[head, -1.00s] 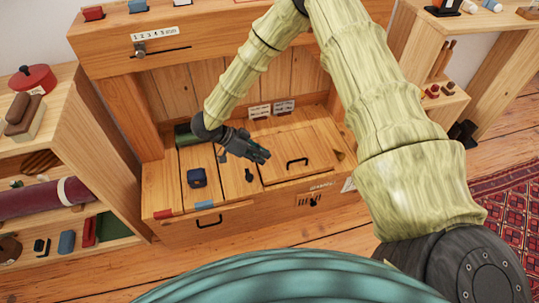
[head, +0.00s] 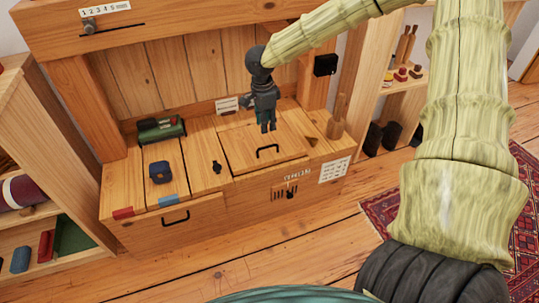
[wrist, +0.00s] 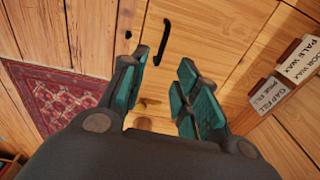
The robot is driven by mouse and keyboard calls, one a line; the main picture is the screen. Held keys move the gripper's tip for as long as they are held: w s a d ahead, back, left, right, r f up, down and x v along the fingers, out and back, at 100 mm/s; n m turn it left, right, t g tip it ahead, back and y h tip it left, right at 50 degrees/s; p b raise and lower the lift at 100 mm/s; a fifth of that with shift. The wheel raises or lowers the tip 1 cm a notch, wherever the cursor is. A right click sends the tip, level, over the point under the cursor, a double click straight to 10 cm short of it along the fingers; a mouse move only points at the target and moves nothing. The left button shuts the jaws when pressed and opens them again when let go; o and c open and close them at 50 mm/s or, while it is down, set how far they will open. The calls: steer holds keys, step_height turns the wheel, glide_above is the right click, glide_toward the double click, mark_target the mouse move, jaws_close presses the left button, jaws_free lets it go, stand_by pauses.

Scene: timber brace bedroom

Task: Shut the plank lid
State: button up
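Whether the fingertips touch the lid is unclear.
A wooden post (head: 337,118) stands at right. A patterned rug (head: 384,215) lies on the floor.

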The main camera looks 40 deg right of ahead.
steer(key=shift+t+y, duration=0.4)
steer(key=f+b, duration=0.2)
steer(key=f, duration=0.1)
steer(key=f+b, duration=0.1)
steer(key=f, duration=0.3)
steer(key=d+f+b, duration=0.1)
steer(key=f+b, duration=0.1)
steer(key=f, duration=0.1)
steer(key=shift+w+f+b, duration=0.25)
steer(key=shift+f+b, duration=0.05)
steer(key=shift+f, duration=0.05)
jaws_close()
